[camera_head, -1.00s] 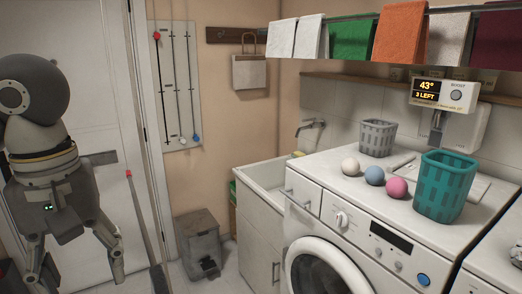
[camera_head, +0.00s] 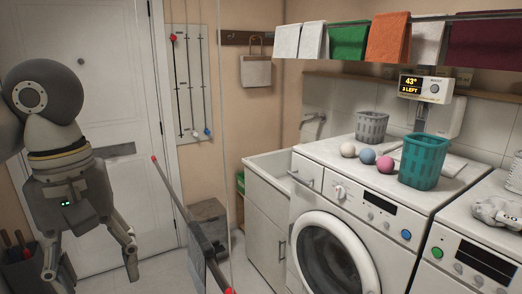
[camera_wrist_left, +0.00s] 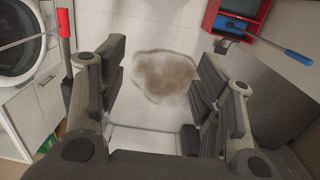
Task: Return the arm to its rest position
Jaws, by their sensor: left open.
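My left arm comes in at the left of the head view, bent downward. Its gripper (camera_head: 92,262) is open, with its two fingers spread apart and nothing between them. It hangs in front of the white door, clear of the machines. In the left wrist view the open gripper (camera_wrist_left: 160,65) points down at the floor, with a brown stain (camera_wrist_left: 165,75) showing between the fingers. My right gripper is in no view.
A dark bar with red ends (camera_head: 190,222) stands right of my left gripper. A washing machine (camera_head: 320,220) carries a teal basket (camera_head: 423,163) and several balls. A red holder (camera_wrist_left: 235,18) with a blue-handled tool lies beyond the fingers in the wrist view.

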